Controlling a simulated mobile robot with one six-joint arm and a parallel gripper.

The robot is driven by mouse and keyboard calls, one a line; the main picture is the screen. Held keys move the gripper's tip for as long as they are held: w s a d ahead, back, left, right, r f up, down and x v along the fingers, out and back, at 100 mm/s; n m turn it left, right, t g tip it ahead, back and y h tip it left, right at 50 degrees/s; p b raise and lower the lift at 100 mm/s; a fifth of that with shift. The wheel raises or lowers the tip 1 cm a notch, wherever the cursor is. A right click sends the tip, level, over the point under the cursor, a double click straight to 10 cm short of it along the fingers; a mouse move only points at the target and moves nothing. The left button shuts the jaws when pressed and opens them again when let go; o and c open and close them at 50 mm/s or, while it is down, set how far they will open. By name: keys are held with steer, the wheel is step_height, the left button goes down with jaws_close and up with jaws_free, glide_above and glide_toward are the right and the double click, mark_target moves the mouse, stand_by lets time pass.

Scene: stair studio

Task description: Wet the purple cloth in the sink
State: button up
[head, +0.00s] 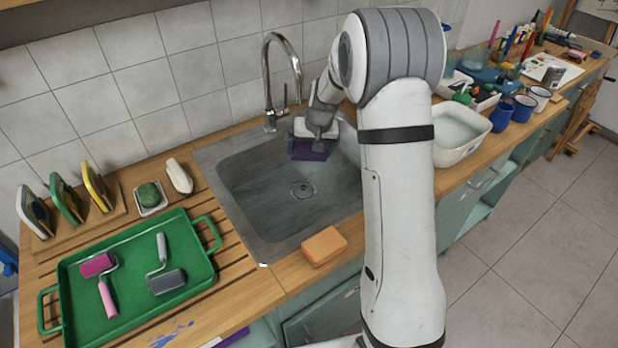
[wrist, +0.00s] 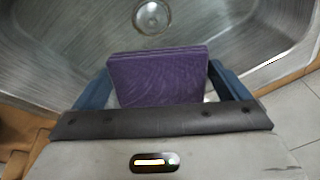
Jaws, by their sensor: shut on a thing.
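The purple cloth (wrist: 158,78) is a folded, flat block held between the two fingers of my gripper (wrist: 165,85) in the wrist view. In the head view the cloth (head: 312,151) shows below my gripper (head: 315,140), over the back right part of the sink. The grey metal sink (head: 265,185) has a round drain (head: 302,190) in its floor, and the drain also shows in the wrist view (wrist: 151,16). The chrome faucet (head: 270,80) arches up behind the sink, left of my gripper. I cannot tell whether water is running.
An orange sponge (head: 323,246) lies on the counter in front of the sink. A green tray (head: 75,290) with two rollers is at the left. A white basin (head: 463,135) and blue mugs (head: 500,117) stand to the right. The sink's front left is clear.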

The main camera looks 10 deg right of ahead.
mark_target(307, 147)
steer(key=shift+r+p, duration=1.05)
steer(key=shift+r, duration=1)
steer(key=shift+f, duration=0.15)
